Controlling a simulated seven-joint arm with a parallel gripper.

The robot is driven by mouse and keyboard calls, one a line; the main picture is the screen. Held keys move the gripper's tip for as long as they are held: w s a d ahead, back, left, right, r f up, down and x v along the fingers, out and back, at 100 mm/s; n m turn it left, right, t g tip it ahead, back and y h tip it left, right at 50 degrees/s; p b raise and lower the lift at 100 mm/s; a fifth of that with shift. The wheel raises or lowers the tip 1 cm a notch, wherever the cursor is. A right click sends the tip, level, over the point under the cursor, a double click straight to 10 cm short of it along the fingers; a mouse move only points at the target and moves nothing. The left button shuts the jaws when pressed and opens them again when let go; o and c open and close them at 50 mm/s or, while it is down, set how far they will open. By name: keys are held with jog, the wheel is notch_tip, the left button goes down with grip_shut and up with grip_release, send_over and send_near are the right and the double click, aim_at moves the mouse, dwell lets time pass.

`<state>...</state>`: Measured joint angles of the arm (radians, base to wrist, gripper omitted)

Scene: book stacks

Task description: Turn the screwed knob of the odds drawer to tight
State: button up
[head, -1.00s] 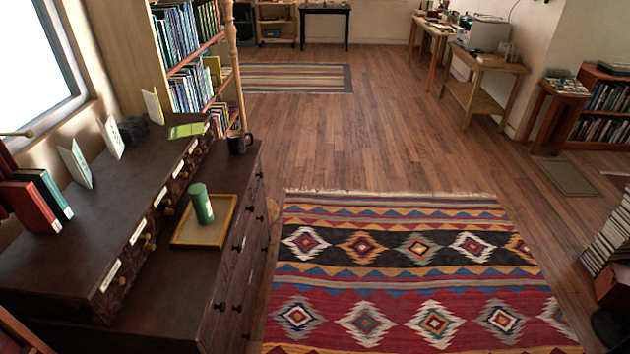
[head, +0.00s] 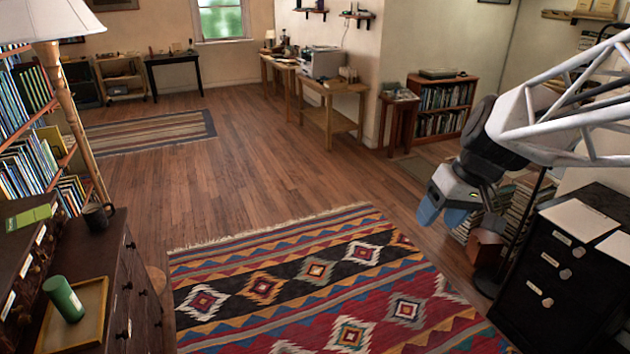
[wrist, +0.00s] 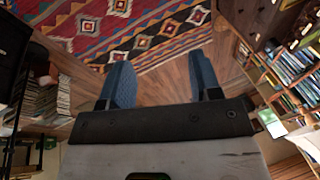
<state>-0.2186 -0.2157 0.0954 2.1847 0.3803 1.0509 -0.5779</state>
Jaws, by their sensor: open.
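My gripper (head: 441,212) hangs at the right in the head view, above the floor beyond the rug. Its blue fingers are apart with nothing between them, as the wrist view (wrist: 162,80) also shows. A row of small labelled drawers with knobs (head: 30,262) runs along the dark dresser (head: 140,300) at the left edge. A black cabinet (head: 550,310) at the right has labelled drawers with round pale knobs (head: 565,274). The labels are too small to read, so I cannot tell which drawer is the odds drawer. My gripper is apart from both pieces of furniture.
A green cylinder (head: 63,298) in a yellow-rimmed tray (head: 98,330) and a dark mug (head: 99,217) stand on the dresser. Book stacks (head: 520,205) and a thin black stand (head: 530,215) are near my gripper. The patterned rug (head: 320,270) is clear.

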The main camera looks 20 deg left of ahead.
jog(key=w+a+f+n+g+y, duration=0.15)
jog(key=w+a, duration=0.25)
jog(key=a, duration=0.4)
jog(key=w+a+f+n+g, duration=0.1)
jog(key=w+a+f+n, duration=0.15)
jog(key=w+a, duration=0.35)
jog(key=w+a+f+n+g+y, duration=0.1)
jog(key=w+a+n, duration=0.15)
jog(key=a, duration=0.65)
jog(key=w+a+f+n+g+y, duration=0.15)
jog(key=a+f, duration=0.25)
jog(key=a, duration=0.5)
jog(key=w+a+f+n+g, duration=0.15)
jog(key=a+f, duration=0.25)
jog(key=a, duration=0.4)
jog(key=w+a+f+n+y, duration=0.1)
jog(key=w+a+f+n, duration=0.2)
jog(key=a, duration=0.6)
jog(key=s+a+f+n+g+y, duration=0.1)
jog(key=s+a+f+n+g, duration=0.15)
jog(key=a+f, duration=0.95)
jog(key=n+g+y, duration=0.3)
jog(key=n+g, duration=0.1)
jog(key=n, duration=0.3)
send_near(128, 287)
jog(key=a, duration=0.2)
jog(key=shift+s+a+f+n, duration=0.15)
jog(key=shift+s+f+n, duration=0.2)
jog(key=shift+f, duration=0.1)
